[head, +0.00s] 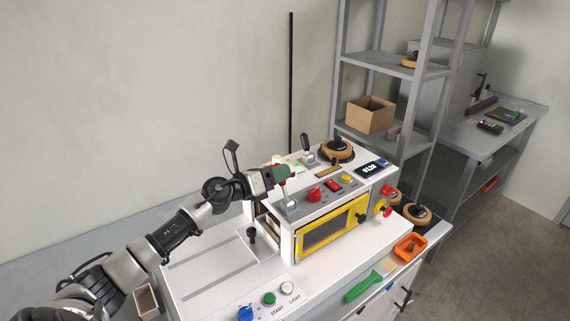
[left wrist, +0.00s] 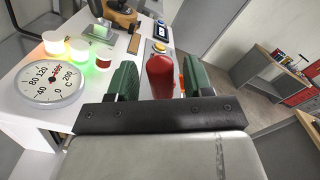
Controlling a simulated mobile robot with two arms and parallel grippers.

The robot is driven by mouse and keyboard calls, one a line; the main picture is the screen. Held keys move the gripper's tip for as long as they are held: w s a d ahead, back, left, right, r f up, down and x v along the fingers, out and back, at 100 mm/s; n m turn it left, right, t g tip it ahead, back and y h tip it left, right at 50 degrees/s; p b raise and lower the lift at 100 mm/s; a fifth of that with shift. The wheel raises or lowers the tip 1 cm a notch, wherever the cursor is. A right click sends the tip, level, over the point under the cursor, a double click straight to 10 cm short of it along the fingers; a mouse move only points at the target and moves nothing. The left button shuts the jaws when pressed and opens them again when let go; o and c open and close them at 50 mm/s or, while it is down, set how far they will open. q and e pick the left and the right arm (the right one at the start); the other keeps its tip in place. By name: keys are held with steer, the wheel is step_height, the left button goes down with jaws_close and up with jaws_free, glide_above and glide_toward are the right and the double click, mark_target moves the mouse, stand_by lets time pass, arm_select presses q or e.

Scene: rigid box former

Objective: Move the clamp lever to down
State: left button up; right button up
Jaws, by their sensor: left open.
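The machine (head: 330,205) is a white box with a yellow-framed window. A lever with a red handle (left wrist: 161,74), which looks like the clamp lever, stands up between my green fingers in the left wrist view. In the head view its grey base plate (head: 289,206) shows on the machine's top left, and my gripper hides most of the handle. My left gripper (head: 282,174) is open around the handle, with a finger on each side; whether either touches it, I cannot tell. My right gripper is not in view.
A black-knobbed lever (head: 307,143) stands farther back on the machine, and a black knob (head: 252,234) stands at its left. A round dial (left wrist: 50,82) and lit lamps (left wrist: 80,52) are close to my left gripper. An orange tray (head: 409,247) and a green-handled tool (head: 363,287) lie in front.

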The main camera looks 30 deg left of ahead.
arm_select(q)
steer(key=shift+x, duration=1.25)
steer(key=shift+c, duration=0.5)
jaws_close()
